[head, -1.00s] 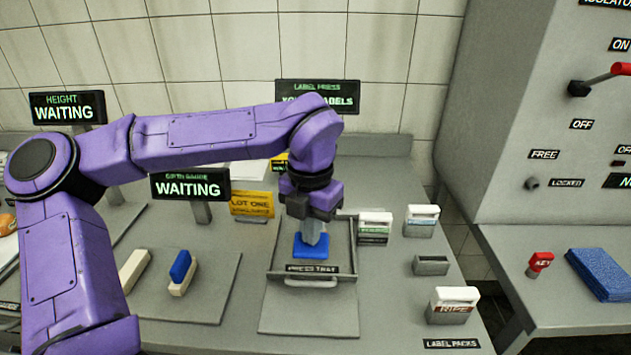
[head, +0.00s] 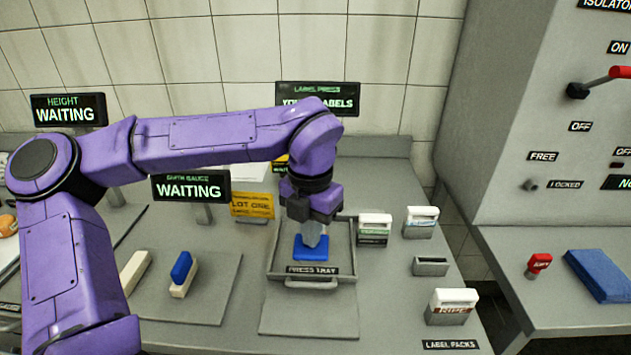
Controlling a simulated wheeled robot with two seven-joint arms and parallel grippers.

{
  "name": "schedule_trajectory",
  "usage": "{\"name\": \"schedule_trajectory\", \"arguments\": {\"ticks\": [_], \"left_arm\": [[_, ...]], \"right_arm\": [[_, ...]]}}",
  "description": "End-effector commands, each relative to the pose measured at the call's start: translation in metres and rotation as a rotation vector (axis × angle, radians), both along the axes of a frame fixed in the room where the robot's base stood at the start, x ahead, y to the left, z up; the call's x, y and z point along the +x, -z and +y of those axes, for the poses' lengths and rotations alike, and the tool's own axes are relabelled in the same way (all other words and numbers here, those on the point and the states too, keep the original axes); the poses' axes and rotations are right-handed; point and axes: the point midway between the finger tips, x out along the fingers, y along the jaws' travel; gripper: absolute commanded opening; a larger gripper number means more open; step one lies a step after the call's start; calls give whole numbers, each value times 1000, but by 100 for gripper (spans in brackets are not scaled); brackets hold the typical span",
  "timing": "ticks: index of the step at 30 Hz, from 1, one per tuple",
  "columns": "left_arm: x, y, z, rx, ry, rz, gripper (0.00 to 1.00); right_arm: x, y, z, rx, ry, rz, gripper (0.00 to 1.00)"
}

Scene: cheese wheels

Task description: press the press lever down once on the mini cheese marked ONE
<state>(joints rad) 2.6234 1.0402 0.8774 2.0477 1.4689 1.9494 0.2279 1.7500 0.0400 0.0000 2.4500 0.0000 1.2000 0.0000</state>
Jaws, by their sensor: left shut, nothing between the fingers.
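My left gripper (head: 313,236) points straight down over the press tray (head: 343,259) of the label press. Its fingers are shut, and their tips are at a blue block-like piece (head: 311,249) in the tray. I cannot tell whether this blue piece is the press lever's pad or whether the fingertips press on it. The label press sign (head: 318,97) stands behind, partly covered by my left arm. The press lever and the mini cheese marked ONE cannot be made out. My right gripper is not in view.
Label packs (head: 374,229) stand right of the tray, with more at the back (head: 420,222) and front (head: 452,306). A blue-and-cream piece (head: 182,273) lies on a plate at left. A yellow LOT ONE card (head: 252,206) stands behind. A red key (head: 538,264) and blue cloth (head: 601,275) are at right.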

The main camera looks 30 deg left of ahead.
Motion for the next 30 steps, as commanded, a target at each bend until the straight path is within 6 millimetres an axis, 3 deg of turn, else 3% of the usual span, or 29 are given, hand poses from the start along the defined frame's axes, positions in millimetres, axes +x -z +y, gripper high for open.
{"name": "schedule_trajectory", "arguments": {"ticks": [30], "left_arm": [[-2, 2, 0, 1, 2, 14, 0]], "right_arm": [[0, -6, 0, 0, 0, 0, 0]]}}
